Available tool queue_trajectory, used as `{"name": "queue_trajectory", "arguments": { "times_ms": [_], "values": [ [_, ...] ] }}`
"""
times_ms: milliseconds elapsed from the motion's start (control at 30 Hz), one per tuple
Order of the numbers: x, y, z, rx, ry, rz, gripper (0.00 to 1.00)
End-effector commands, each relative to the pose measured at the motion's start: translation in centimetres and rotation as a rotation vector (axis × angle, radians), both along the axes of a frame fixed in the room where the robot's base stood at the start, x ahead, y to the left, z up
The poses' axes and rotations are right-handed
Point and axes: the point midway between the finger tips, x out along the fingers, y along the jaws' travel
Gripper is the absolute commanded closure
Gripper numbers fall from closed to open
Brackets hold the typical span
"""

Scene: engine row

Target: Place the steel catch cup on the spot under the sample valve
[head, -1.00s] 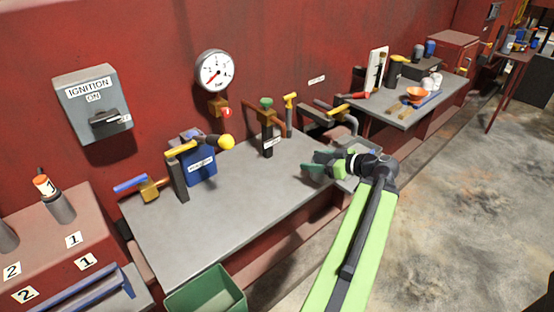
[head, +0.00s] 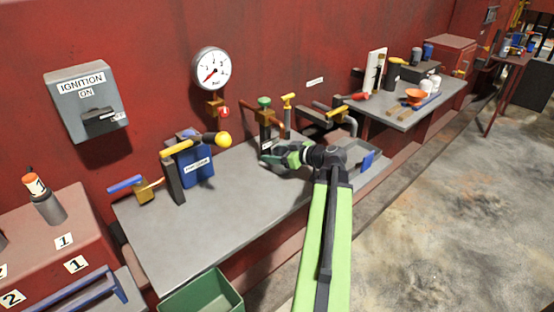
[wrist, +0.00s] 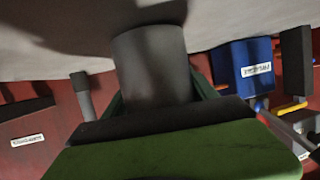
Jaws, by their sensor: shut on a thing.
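The steel catch cup (wrist: 152,65) is a plain grey cylinder between my gripper's fingers in the wrist view. In the head view my gripper (head: 272,157) is over the rear right part of the grey bench and hides the cup. It is just in front of a valve with a green knob (head: 264,102) on a copper-coloured pipe, probably the sample valve; its label is too small to read. My gripper hides the spot below that valve. I cannot tell whether the cup touches the bench.
A blue can (head: 197,170) and a yellow-handled lever (head: 174,180) stand to the left. A grey tray with a blue item (head: 367,160) is on the right. The bench's front left (head: 195,235) is clear.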

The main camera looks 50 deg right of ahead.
Motion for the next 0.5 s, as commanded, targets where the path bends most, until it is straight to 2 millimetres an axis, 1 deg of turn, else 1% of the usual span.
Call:
{"name": "queue_trajectory", "arguments": {
  "times_ms": [33, 200, 333, 367, 500],
  "values": [
    [-0.01, 0.0, -0.52, 0.0, 0.0, 0.0, 0.84],
    [0.0, 0.01, -0.13, 0.0, 0.0, 0.0, 0.84],
    [0.01, 0.02, -0.59, 0.0, 0.0, 0.001, 0.84],
    [0.0, 0.03, -0.47, 0.0, 0.0, 0.001, 0.31],
    [0.01, 0.04, -0.4, 0.0, 0.0, 0.001, 0.13]
  ]
}}
